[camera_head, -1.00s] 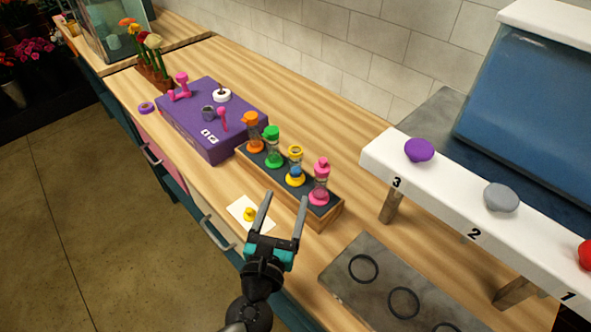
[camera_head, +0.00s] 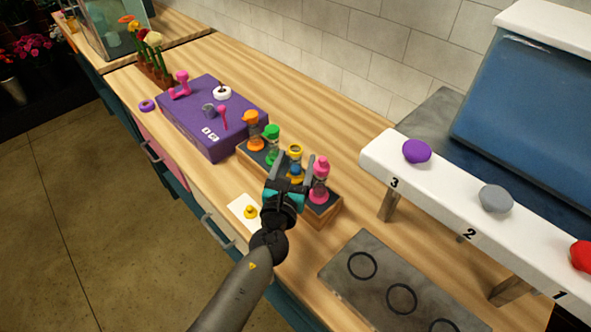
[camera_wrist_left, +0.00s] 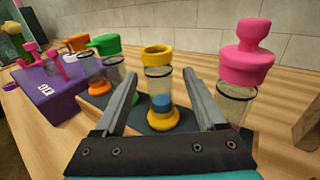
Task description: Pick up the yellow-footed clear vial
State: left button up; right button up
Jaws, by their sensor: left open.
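The yellow-footed clear vial (camera_wrist_left: 158,88) stands upright in the wooden rack, with a yellow ring top, a blue band low inside and a yellow foot. In the head view its top (camera_head: 295,151) shows just beyond my left gripper (camera_head: 300,158). My left gripper is open, and in the left wrist view its two fingers (camera_wrist_left: 160,85) point toward the vial, one on either side of it in the picture. I cannot tell whether the tips reach past it. The vial's lower part is partly hidden in the head view. My right gripper is not in view.
Pink (camera_head: 320,180), green (camera_head: 272,145) and orange (camera_head: 252,130) vials stand in the same rack (camera_head: 325,215), close on both sides. A purple box (camera_head: 190,140) lies left. A small yellow stopper (camera_head: 250,211) sits on a white card in front. A grey plate (camera_head: 350,285) lies right.

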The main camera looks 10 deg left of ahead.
pick_arm(q)
jog(key=shift+w, duration=0.2)
jog(key=shift+c, duration=0.3)
grip_shut()
dwell(0.5)
